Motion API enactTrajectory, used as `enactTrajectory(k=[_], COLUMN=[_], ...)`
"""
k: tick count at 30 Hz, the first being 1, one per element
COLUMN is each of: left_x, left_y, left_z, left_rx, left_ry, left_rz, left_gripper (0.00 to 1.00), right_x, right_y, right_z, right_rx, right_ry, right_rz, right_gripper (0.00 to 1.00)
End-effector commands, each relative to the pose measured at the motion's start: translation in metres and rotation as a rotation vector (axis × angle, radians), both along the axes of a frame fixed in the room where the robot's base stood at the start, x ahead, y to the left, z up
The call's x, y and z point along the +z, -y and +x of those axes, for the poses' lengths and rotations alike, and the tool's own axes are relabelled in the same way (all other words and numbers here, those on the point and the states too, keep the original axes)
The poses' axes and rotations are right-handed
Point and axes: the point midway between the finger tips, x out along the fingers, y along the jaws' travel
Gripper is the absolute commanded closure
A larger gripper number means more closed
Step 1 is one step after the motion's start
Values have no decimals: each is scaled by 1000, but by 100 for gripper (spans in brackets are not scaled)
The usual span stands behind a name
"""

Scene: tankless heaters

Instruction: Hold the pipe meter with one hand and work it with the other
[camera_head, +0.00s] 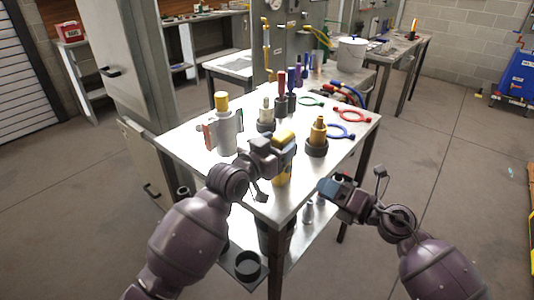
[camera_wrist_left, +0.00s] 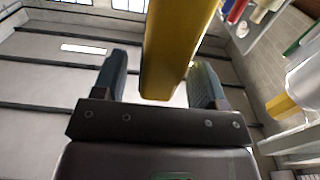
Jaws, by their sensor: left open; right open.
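A yellow device, which looks like the pipe meter (camera_head: 281,176), stands upright near the front corner of the metal table. My left gripper (camera_head: 284,148) is around its upper part, with yellow showing above and below the fingers. In the left wrist view the yellow body (camera_wrist_left: 174,50) lies between the two open fingers (camera_wrist_left: 165,85), with gaps visible beside it. The meter's display is hidden. My right gripper (camera_head: 328,186) is open and empty, just off the table's right front edge, to the right of the meter.
The table (camera_head: 190,155) also bears a grey canister with a yellow cap (camera_head: 226,130), a yellow-topped fitting (camera_head: 318,137), a pale-topped fitting (camera_head: 265,115), upright tools, and red (camera_head: 350,115) and blue (camera_head: 342,131) ring tools. A lower shelf holds a black cup (camera_head: 247,265).

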Motion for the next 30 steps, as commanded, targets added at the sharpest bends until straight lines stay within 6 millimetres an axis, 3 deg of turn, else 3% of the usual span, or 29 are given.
enactTrajectory(k=[6, 17, 27, 29, 30], left_x=[0, 0, 0, 0, 0], left_y=[10, 12, 12, 12, 12], left_z=[14, 16, 16, 16, 16], left_rx=[0, 0, 0, 0, 0], left_ry=[-1, -1, -1, -1, -1], left_rz=[0, -1, 0, 0, 0], left_gripper=[34, 34, 86, 94, 94], right_x=[0, 0, 0, 0, 0], right_y=[0, 0, 0, 0, 0], right_z=[0, 0, 0, 0, 0], right_rx=[0, 0, 0, 0, 0], right_ry=[0, 0, 0, 0, 0], right_rz=[0, 0, 0, 0, 0], right_gripper=[57, 57, 57, 57, 64])
